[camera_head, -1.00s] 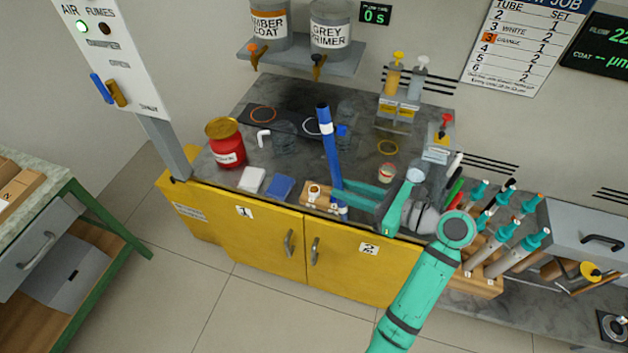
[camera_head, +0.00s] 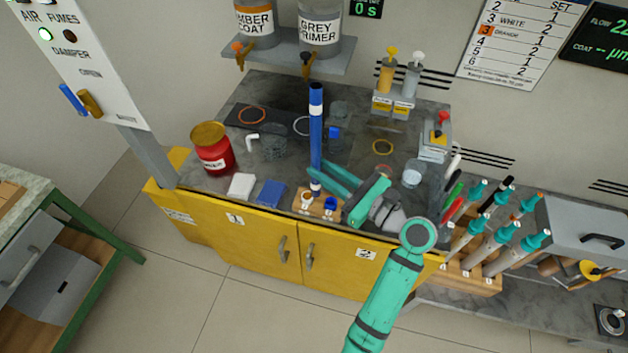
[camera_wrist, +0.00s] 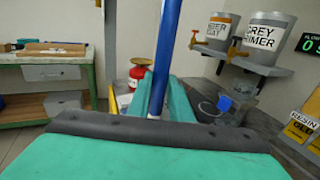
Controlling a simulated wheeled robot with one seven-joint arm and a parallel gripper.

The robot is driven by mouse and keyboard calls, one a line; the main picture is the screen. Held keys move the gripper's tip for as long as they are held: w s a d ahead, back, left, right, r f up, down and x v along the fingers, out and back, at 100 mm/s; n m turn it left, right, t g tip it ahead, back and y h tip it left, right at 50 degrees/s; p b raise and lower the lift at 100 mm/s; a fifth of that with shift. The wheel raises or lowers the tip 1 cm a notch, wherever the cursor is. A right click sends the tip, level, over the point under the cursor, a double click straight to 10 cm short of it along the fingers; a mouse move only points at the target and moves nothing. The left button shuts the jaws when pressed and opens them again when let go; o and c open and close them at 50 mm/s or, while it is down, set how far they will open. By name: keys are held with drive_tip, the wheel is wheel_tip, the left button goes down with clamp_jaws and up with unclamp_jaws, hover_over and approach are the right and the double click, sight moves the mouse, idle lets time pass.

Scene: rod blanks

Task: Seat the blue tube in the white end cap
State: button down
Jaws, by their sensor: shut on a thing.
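The blue tube (camera_head: 316,135) stands nearly upright in my gripper (camera_head: 317,172), with a white band near its top. My gripper is shut on its lower part. The tube also rises between the fingers in the wrist view (camera_wrist: 167,45). Its lower end, with a pale band, shows just below the fingers, over the wooden block (camera_head: 316,209) at the counter's front edge. A small white end cap (camera_head: 306,199) with a brownish middle sits at the block's left, close to the tube's lower end. I cannot tell whether they touch. The wrist view hides the cap.
A blue cap (camera_head: 330,203) sits at the block's right. A white pad (camera_head: 241,186) and a blue pad (camera_head: 270,193) lie to the left, with a red jar (camera_head: 212,150) behind. Clear glass containers stand behind the tube. A rack of teal-topped rods (camera_head: 490,245) stands at the right.

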sight(315, 181)
drive_tip(key=f, duration=0.1)
drive_tip(key=w+a+f, duration=0.1)
drive_tip(key=f, duration=0.1)
drive_tip(key=shift+w+a, duration=0.25)
drive_tip(key=shift+a, duration=0.15)
drive_tip(key=shift+w+a+f, duration=0.1)
drive_tip(key=shift+a+f, duration=0.05)
drive_tip(key=shift+f, duration=0.8)
drive_tip(key=shift+w+a+f, duration=0.1)
drive_tip(key=shift+f, duration=0.8)
drive_tip(key=c, duration=1.6)
unclamp_jaws()
drive_tip(key=shift+d, duration=0.1)
drive_tip(key=v, duration=1.1)
drive_tip(key=shift+s+d, duration=0.25)
drive_tip(key=shift+s, duration=0.1)
